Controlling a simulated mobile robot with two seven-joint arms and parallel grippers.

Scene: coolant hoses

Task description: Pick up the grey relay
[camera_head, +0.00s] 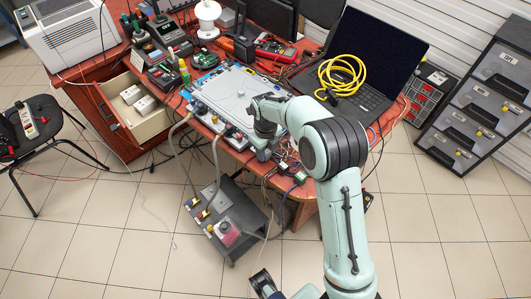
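My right arm reaches up from the bottom right to the front edge of the red desk. Its gripper (262,154) points down at the front right corner of a flat grey unit (225,88). The fingers are small and partly hidden by the wrist, so I cannot tell whether they are open or hold anything. I cannot pick out the grey relay for sure; small parts and wires lie around the gripper, and my arm covers some of that area.
A black laptop (392,55) with a coiled yellow cable (343,74) stands right of the unit. Grey hoses run from the desk's front to a dark cart (238,208) below. An open drawer (134,113) juts out at left. Tools crowd the desk's back.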

